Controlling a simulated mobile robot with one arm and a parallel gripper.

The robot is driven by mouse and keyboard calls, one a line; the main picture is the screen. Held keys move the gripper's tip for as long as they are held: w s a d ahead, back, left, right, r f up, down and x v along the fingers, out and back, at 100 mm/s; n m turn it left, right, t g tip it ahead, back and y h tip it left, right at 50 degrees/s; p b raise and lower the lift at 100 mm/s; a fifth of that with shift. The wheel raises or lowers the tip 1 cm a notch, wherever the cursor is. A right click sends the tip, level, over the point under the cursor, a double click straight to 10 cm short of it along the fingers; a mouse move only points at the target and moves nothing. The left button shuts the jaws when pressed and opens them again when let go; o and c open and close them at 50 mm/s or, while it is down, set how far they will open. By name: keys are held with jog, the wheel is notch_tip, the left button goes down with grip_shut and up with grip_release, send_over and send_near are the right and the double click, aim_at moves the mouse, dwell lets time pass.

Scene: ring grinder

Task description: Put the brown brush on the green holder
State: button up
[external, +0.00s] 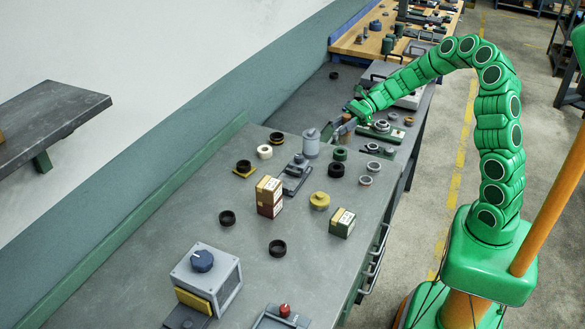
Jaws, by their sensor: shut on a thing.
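My gripper (338,131) is at the end of the green arm, low over the far part of the grey bench, just right of a grey cylindrical canister. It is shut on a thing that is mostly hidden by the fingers. A small brown patch (347,117) shows at the fingers and looks like part of the brown brush; its full shape cannot be made out. A low green piece with a grey round part, which may be the green holder (378,131), lies on the bench just right of my gripper. I cannot tell whether the held thing touches the bench.
The grey canister (311,143) stands close left of my gripper. A green ring (340,154), a black ring (336,170) and several grey rings lie nearer. A grey case (402,85) lies behind.

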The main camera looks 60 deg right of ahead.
jog(key=shift+w+d+f, duration=0.1)
jog(key=shift+w+f, duration=0.1)
jog(key=shift+f, duration=0.6)
jog(key=shift+w+a+f, duration=0.1)
jog(key=shift+w+f, duration=0.15)
jog(key=shift+f, duration=0.5)
jog(key=shift+w+d+f, duration=0.1)
jog(key=shift+w+f, duration=0.1)
jog(key=shift+f, duration=0.6)
jog(key=shift+f, duration=0.15)
jog(key=o, duration=1.1)
jog(key=shift+c, duration=0.2)
